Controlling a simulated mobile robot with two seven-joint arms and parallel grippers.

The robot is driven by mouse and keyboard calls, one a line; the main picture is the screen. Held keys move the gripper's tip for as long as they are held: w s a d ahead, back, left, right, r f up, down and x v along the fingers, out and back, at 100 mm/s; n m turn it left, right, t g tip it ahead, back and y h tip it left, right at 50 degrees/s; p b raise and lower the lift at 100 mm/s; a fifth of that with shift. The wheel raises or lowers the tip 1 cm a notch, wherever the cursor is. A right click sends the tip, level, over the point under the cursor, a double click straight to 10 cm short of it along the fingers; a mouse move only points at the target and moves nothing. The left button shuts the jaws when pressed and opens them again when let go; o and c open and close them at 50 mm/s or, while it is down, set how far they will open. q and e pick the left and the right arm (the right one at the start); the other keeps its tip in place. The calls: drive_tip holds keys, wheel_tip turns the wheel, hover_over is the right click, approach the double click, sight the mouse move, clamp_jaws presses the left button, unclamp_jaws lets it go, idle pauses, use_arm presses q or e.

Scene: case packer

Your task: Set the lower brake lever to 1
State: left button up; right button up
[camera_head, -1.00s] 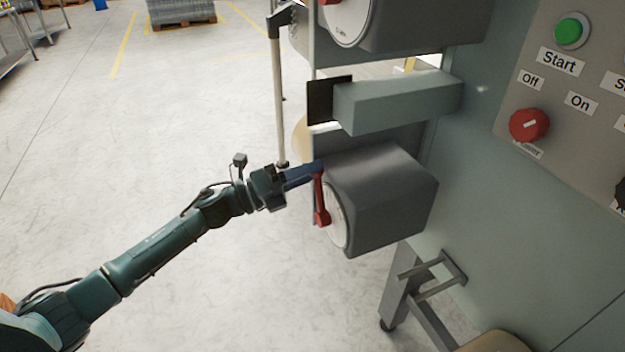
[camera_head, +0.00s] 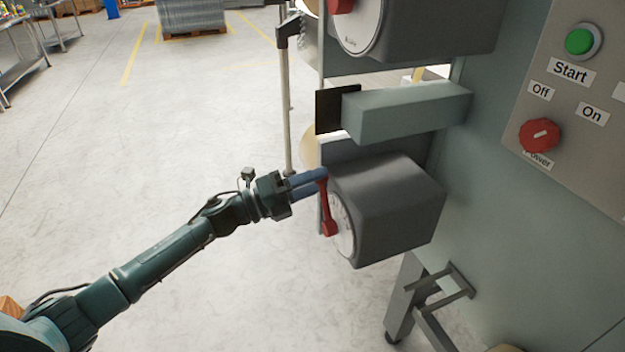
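The lower brake lever (camera_head: 327,212) is red and sits on the round pale dial (camera_head: 343,228) at the left face of the lower dark grey housing (camera_head: 392,208). The lever hangs down from its upper end, its thick end low on the dial. The dial's numbers are too small to read. My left gripper (camera_head: 322,181) comes in from the left, with its blue fingers at the upper end of the lever. I cannot tell whether the fingers are closed on the lever or only touch it. My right gripper is not in view.
An upper dial (camera_head: 360,28) with a red lever (camera_head: 340,6) is above, on another grey housing. A grey-green bar (camera_head: 410,112) juts out between the housings. The control panel (camera_head: 575,130) is at right. Open floor (camera_head: 130,150) lies at left.

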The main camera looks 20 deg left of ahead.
use_arm(q)
drive_tip(key=shift+a, duration=0.15)
drive_tip(key=b+v, duration=0.2)
drive_tip(key=v, duration=1.1)
